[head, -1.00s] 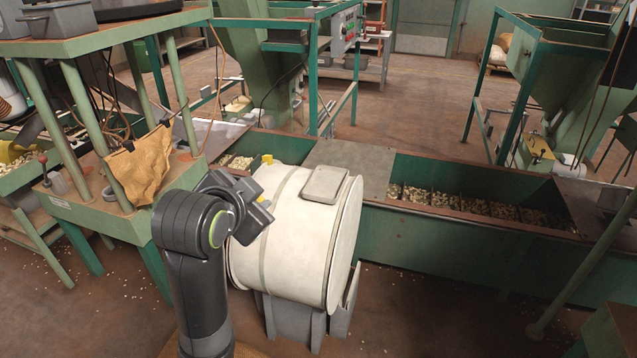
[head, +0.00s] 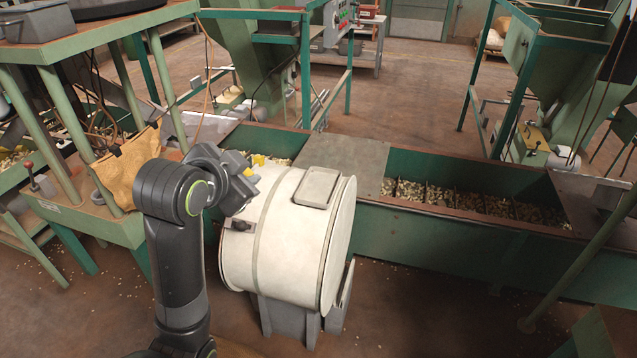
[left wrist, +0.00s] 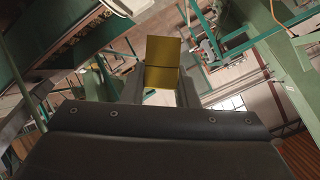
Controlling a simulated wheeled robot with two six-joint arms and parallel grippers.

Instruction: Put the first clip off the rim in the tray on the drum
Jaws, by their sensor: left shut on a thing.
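The white drum (head: 285,235) lies on its side on a grey stand in the middle of the head view. A shallow pale tray (head: 318,187) sits on its top. A yellow clip (head: 259,159) shows at the drum's far left upper edge; what it touches there is hard to tell. My left gripper (head: 248,182) is just left of the drum's top, left of the tray. It is shut on a yellow clip, which shows between the fingers in the left wrist view (left wrist: 162,64). In the head view the held clip is mostly hidden. My right gripper is not in view.
A long green trough (head: 450,235) with nuts runs behind the drum, with a flat grey cover plate (head: 343,165) on it. A green table frame (head: 80,130) with a tan cloth (head: 125,167) stands at left, close to my arm. Floor in front of the drum is clear.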

